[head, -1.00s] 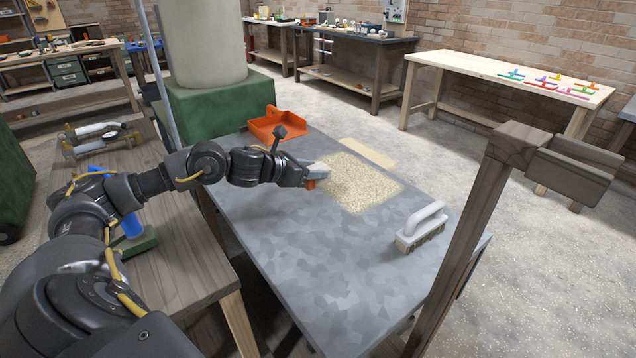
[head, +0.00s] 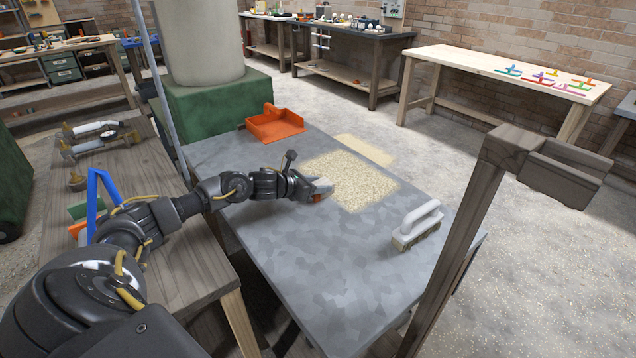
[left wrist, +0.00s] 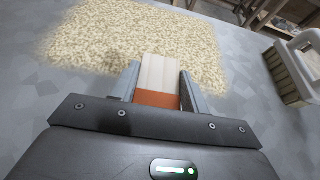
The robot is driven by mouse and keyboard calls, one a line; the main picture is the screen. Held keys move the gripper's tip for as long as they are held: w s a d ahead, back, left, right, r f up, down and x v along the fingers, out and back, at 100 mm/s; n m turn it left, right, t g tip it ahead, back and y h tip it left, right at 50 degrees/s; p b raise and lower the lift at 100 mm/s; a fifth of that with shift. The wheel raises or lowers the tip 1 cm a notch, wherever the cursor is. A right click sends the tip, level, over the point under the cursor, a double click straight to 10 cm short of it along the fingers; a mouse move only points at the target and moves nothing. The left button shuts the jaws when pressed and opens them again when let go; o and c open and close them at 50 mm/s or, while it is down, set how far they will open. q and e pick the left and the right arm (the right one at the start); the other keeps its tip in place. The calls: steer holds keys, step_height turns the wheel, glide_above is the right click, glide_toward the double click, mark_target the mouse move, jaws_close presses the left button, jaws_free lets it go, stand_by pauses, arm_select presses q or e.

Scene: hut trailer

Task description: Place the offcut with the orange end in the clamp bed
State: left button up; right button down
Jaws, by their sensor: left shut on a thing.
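My left gripper (head: 321,187) is shut on the offcut, over the grey table beside the sawdust patch. In the left wrist view the offcut (left wrist: 158,74) is a pale wooden strip with an orange end (left wrist: 157,99). It lies between the two fingers (left wrist: 159,82), with the orange end toward the palm and the pale end pointing away. In the head view the offcut is mostly hidden by the gripper. I cannot tell whether it touches the table. I cannot identify the clamp bed with certainty. My right gripper is not in view.
The grey table (head: 300,265) holds a sawdust patch (head: 350,180), an orange dustpan (head: 275,125) and a white-handled brush (head: 417,225). A wooden post (head: 470,215) rises at front right. The wooden bench (head: 165,265) at left carries a blue frame (head: 92,200) and tools.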

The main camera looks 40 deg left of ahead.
arm_select(q)
steer(key=shift+r, duration=0.1)
steer(key=shift+f+b, duration=0.2)
steer(key=shift+b, duration=0.1)
steer(key=o, duration=1)
steer(key=shift+r, duration=0.1)
